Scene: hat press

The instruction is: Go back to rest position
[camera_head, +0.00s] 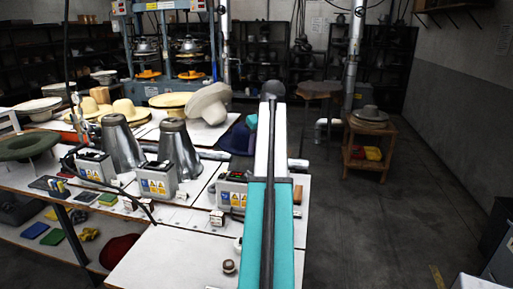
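My arm stretches up the middle of the camera_head view, with teal and white links and a dark rod along them. It ends at a dark rounded part near the grey hat form. I cannot make out any gripper fingers, so my gripper does not show. The arm lies over the right part of the white worktable (165,262) and hides some of what is behind it.
Two metal cones (122,146) (179,150) and control boxes (155,180) stand on the table. A grey hat form (208,103) and straw hats (130,110) lie behind. A wooden stand (368,146) carries a grey hat (371,114).

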